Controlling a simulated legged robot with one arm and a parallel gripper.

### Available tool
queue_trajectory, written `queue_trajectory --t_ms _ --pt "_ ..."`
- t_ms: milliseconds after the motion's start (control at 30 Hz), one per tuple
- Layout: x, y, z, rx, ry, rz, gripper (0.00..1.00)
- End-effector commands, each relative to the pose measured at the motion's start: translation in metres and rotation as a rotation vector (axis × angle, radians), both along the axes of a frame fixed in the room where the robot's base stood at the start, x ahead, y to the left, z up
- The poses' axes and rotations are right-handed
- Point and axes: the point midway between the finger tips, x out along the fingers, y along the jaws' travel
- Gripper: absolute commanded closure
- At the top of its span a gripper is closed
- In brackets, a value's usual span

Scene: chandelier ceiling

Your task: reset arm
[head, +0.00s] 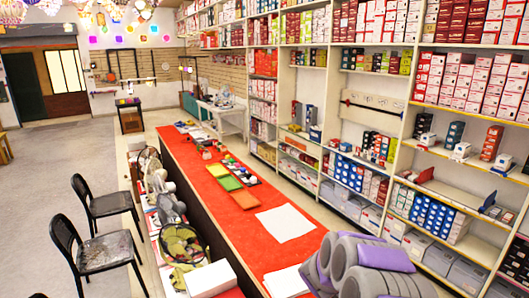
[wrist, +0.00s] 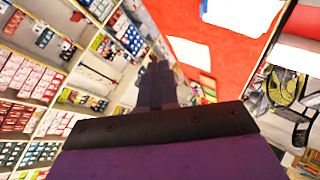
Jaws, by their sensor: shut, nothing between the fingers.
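My gripper (wrist: 155,65) shows in the wrist view as a dark pair of fingers, close together and empty. It points away over the gap between the red counter and the shelves, touching nothing that I can see. In the head view, my grey and purple arm is folded at the bottom right; the fingers cannot be made out there. The long red-topped counter (head: 245,222) runs away from me, and it also shows in the wrist view (wrist: 232,52).
Tall shelves (head: 399,150) full of boxes line the right side. White sheets (head: 284,222) and coloured trays (head: 229,183) lie on the counter. Fans (head: 181,243) stand along its left side. Black chairs (head: 105,250) stand on the grey floor (head: 40,185), which is mostly clear.

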Motion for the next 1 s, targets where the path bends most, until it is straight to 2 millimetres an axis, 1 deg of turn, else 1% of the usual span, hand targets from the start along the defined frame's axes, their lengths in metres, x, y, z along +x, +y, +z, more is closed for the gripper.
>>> queue_trajectory --t_ms 33,67,100,167,200,267,300,367,400,467,500,567,600,667,733,767,800,867,900,967,1000 --pt "-0.004 0.019 0.005 0.071 -0.008 0.034 1.0" --pt "-0.007 0.03 0.01 0.113 -0.011 0.053 1.0" --pt "-0.013 0.045 0.014 0.17 -0.006 0.079 1.0" --pt "-0.023 0.065 0.023 0.249 0.004 0.112 1.0" --pt "-0.031 0.077 0.028 0.296 0.016 0.132 1.0" --pt "-0.047 0.095 0.034 0.364 0.041 0.16 1.0" --pt "-0.06 0.106 0.036 0.406 0.067 0.177 1.0" --pt "-0.081 0.121 0.04 0.466 0.107 0.195 1.0" --pt "-0.095 0.129 0.042 0.5 0.135 0.205 1.0" --pt "-0.118 0.139 0.045 0.546 0.182 0.211 1.0" --pt "-0.134 0.145 0.046 0.571 0.217 0.213 1.0" --pt "-0.161 0.151 0.045 0.605 0.275 0.207 1.0" --pt "-0.18 0.154 0.044 0.623 0.316 0.2 1.0" --pt "-0.209 0.156 0.041 0.645 0.378 0.18 1.0" --pt "-0.243 0.156 0.038 0.661 0.451 0.148 1.0" --pt "-0.257 0.154 0.037 0.665 0.479 0.13 1.0" --pt "-0.278 0.152 0.034 0.668 0.521 0.102 1.0" --pt "-0.309 0.146 0.028 0.666 0.584 0.053 1.0" --pt "-0.329 0.141 0.025 0.662 0.62 0.015 1.0" --pt "-0.36 0.133 0.02 0.652 0.676 -0.048 1.0" --pt "-0.381 0.126 0.016 0.642 0.71 -0.095 1.0"
